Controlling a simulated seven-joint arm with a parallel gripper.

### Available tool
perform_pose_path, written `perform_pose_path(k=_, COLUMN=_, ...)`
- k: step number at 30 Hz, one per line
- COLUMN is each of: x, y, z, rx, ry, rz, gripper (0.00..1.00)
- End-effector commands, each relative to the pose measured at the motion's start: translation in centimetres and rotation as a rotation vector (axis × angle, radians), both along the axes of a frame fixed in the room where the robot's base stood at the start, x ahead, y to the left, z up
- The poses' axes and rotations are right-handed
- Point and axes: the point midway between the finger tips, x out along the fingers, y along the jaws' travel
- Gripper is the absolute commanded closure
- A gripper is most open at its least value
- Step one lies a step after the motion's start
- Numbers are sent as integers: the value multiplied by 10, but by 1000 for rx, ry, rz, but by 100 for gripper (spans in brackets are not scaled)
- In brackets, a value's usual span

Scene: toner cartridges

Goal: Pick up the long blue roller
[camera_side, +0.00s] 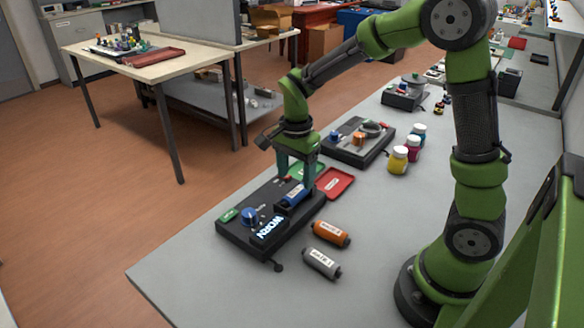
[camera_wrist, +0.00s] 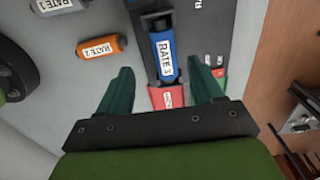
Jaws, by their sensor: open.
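The long blue roller (camera_side: 294,196) lies in the dark device (camera_side: 233,236) at the near end of the table. It has a white label reading "RATE 3" in the wrist view (camera_wrist: 166,72). My gripper (camera_side: 297,180) is above the device at the roller's far end. In the wrist view my gripper (camera_wrist: 162,78) is open, with its green fingers on either side of the roller's lower end. I cannot tell whether the fingers touch it. Part of the roller is hidden by my gripper in the side view.
An orange roller (camera_side: 331,233) and a grey roller (camera_side: 321,262) lie on the table (camera_side: 200,285) right of the device. A red tray (camera_side: 335,183) and a green tray (camera_side: 309,170) sit behind it. Paint bottles (camera_side: 398,160) and another dark device (camera_side: 352,150) stand farther back.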

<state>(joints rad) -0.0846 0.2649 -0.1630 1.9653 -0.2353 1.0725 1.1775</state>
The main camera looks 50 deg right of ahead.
Motion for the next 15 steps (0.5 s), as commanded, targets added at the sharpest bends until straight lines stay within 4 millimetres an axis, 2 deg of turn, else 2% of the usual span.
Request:
perform_pose_path(k=8, x=2, y=-3, z=-22, rx=0, ry=2, rz=-1, gripper=34)
perform_pose_path(k=15, x=6, y=-9, z=-57, rx=0, ry=3, rz=0, gripper=34)
